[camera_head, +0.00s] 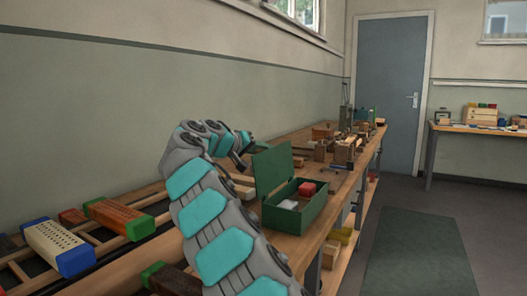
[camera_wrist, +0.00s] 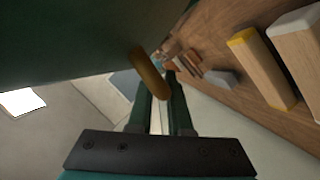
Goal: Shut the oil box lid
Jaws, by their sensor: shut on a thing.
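The green oil box (camera_head: 298,217) stands on the workbench in the head view, with its lid (camera_head: 273,168) raised steeply on the left side. In the wrist view the lid's dark green face (camera_wrist: 60,45) fills the upper left. A brown rounded handle (camera_wrist: 148,72) sticks out from it. My gripper (camera_wrist: 162,92) is at this handle and is shut on it; the exact contact is partly hidden.
Wooden blocks and fixtures (camera_head: 320,148) stand farther along the bench. Perforated brush blocks (camera_head: 58,246) lie at the left front.

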